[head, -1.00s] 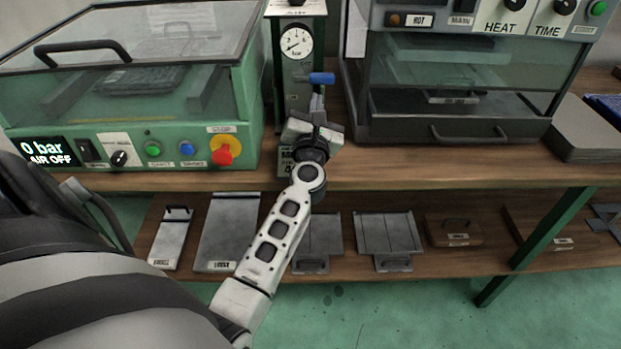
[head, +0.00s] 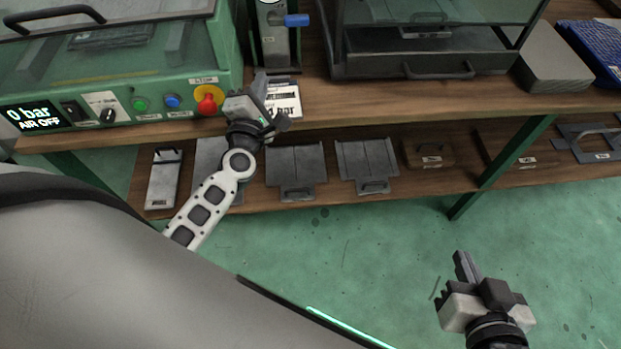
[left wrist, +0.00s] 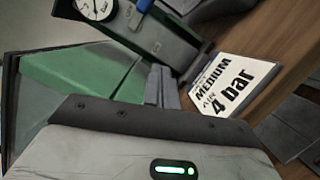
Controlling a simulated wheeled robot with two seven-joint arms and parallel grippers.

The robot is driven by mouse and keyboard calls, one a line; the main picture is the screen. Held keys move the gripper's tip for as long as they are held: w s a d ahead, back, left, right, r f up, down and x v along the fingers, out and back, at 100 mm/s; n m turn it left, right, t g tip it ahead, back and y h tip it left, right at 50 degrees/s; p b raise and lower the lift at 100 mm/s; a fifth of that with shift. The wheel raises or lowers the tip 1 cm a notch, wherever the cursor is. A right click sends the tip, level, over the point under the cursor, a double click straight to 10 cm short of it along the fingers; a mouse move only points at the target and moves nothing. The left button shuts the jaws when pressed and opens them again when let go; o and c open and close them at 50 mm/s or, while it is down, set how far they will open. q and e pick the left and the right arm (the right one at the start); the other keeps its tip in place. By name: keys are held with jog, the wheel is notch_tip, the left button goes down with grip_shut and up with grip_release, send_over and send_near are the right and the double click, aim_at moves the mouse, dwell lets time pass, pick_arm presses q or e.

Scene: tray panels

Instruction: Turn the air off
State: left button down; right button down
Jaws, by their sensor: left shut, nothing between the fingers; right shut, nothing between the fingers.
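The air unit is a dark green post (head: 273,45) at the back of the bench with a blue lever handle (head: 297,20) pointing right. In the left wrist view the blue handle (left wrist: 145,5) is cut by the top edge, beside the round gauge (left wrist: 95,8). The display (head: 33,117) on the green machine reads "0 bar AIR OFF". My left gripper (head: 261,84) is shut and empty, in front of and below the handle, apart from it. Its fingers also show in the left wrist view (left wrist: 160,85). My right gripper (head: 462,265) is shut and empty over the floor at lower right.
A card (head: 284,101) reading "MEDIUM 4 bar" stands at the bench edge by my left gripper. The green machine (head: 150,80) with a red stop button (head: 208,100) is left. A glass-fronted heater (head: 430,50) is right. Metal trays (head: 297,170) lie on the lower shelf.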

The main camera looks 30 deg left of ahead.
pick_arm(q)
jog(key=s+d+f+m+g+h+b, duration=0.1)
jog(key=s+d+f+m+h, duration=0.3)
jog(key=d+m, duration=0.4)
jog(key=s+d+f+m+g+h, duration=0.3)
jog(key=s+d+m+h, duration=0.3)
jog(key=m, duration=0.8)
jog(key=shift+s+d+f+b, duration=0.4)
jog(key=shift+s+d, duration=0.35)
jog(key=shift+d, duration=0.75)
pick_arm(e)
jog(key=shift+f, duration=0.9)
pick_arm(q)
jog(key=shift+f+g, duration=0.1)
jog(key=shift+g, duration=0.2)
